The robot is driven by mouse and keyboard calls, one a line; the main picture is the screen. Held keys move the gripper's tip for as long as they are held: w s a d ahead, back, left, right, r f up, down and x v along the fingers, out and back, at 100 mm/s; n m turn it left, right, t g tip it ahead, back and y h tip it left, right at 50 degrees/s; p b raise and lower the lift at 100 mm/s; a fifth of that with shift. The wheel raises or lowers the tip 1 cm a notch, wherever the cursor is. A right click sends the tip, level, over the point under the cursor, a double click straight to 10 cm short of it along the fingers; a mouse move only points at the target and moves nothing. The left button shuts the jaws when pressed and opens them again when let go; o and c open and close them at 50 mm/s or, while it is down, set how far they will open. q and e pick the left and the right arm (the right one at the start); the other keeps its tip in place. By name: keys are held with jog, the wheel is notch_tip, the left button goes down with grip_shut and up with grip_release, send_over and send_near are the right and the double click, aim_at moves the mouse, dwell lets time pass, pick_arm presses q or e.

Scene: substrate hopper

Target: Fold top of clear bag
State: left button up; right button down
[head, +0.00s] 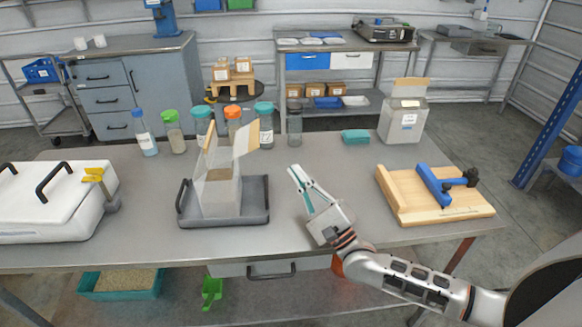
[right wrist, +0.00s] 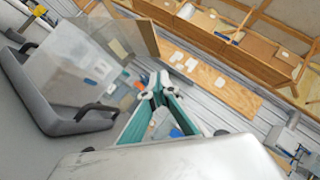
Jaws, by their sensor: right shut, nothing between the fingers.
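The clear bag (head: 222,188) stands upright in a grey tray (head: 246,217) at the left middle of the table, with brown substrate inside. Its top is open, with a tan flap leaning up at the left and a clear flap tilted to the right. In the right wrist view the bag (right wrist: 75,65) is at the left in the tray (right wrist: 60,125). My right gripper (head: 295,170) is shut and empty, to the right of the bag and apart from it. Its teal fingers (right wrist: 155,90) show in the right wrist view. My left gripper is not in view.
Several bottles (head: 173,132) line the back of the table. A white lidded box (head: 50,205) is at the left. A wooden board with a blue clamp (head: 432,195) and a white carton (head: 403,120) are at the right. A teal sponge (head: 355,136) lies at the back.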

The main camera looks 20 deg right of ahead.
jog(key=w+a+r+p, duration=0.2)
jog(key=w+a+r, duration=0.3)
jog(key=w+r, duration=0.1)
jog(key=shift+w+r, duration=0.25)
jog(key=shift+w, duration=0.4)
jog(key=shift+w, duration=0.1)
